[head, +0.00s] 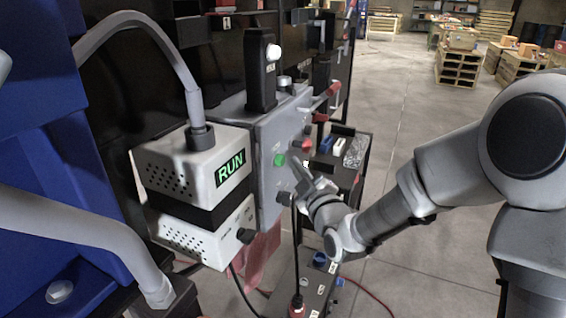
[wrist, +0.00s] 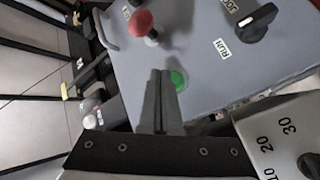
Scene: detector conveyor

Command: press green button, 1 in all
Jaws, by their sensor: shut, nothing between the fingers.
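The green button (head: 279,160) is on the side face of a grey control box (head: 264,135) in the head view. In the wrist view the green button (wrist: 178,80) shows just right of my fingertips, partly hidden behind them. My gripper (head: 298,168) is shut and empty, its fingers pointing toward the panel close to the button. In the wrist view the gripper (wrist: 160,74) overlaps the button's left edge. I cannot tell whether the fingertips touch the button or the panel.
A red knob (wrist: 142,22) and a black selector knob (wrist: 262,22) by a RUN label stand on the same panel. A white box with a RUN display (head: 230,168) is left of the control box. Open floor (head: 420,270) lies behind and below my arm.

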